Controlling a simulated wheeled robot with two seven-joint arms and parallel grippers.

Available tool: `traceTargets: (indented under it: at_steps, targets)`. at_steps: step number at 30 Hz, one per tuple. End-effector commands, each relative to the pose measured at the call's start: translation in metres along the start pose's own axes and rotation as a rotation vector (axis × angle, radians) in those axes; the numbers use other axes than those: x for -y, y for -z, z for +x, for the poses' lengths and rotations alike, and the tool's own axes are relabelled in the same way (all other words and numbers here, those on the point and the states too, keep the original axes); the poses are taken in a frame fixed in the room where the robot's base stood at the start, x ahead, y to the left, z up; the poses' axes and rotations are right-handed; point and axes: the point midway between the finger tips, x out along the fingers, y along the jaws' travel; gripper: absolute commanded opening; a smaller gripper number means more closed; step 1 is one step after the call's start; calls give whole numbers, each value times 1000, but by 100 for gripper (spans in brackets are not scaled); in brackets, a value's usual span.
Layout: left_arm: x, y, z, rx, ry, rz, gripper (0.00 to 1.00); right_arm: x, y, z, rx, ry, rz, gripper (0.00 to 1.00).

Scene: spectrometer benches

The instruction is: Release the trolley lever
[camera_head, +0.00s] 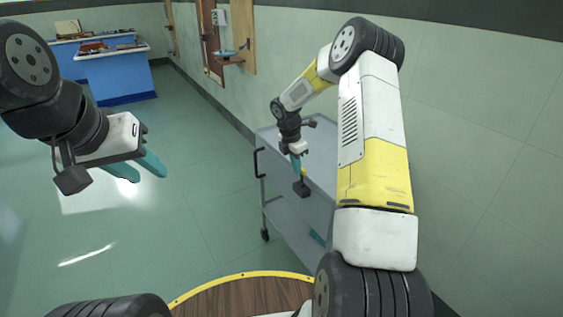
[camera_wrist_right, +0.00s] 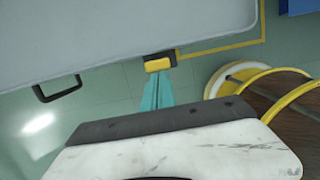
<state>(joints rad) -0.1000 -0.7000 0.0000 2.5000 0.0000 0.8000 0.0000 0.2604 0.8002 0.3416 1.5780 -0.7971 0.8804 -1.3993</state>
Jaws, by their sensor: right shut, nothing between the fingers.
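The trolley (camera_head: 318,155) is a grey two-shelf cart beside the wall. Its lever is a yellow tab (camera_wrist_right: 158,64) on a black mount at the top shelf's edge, and it also shows small in the head view (camera_head: 302,186). My right gripper (camera_head: 297,170) has its teal fingers together and empty, with the tips right at the lever. In the wrist view the fingertips (camera_wrist_right: 158,76) meet the yellow tab's near side; whether they touch cannot be told. My left gripper (camera_head: 151,176) is open and empty, in the air over the floor at left.
A black handle (camera_head: 259,162) stands out from the trolley's end. The trolley's top is bare; a teal item (camera_head: 317,236) is on the lower shelf. A blue bench (camera_head: 116,77) stands far left. A round wooden top with yellow rim (camera_head: 240,290) is in front. The floor between is clear.

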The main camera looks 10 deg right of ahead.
Motion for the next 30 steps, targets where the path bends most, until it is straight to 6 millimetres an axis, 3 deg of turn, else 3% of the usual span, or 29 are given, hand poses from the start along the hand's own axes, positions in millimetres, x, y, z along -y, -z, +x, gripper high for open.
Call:
traceTargets:
  at_steps: [11, 30]
  targets:
    - [0, 0, 0, 0, 0, 0, 36, 0, -31, 4, -321, 0, 5, 0]
    - [0, 0, 0, 0, 0, 0, 36, 0, -31, -11, -313, 3, -2, 0]
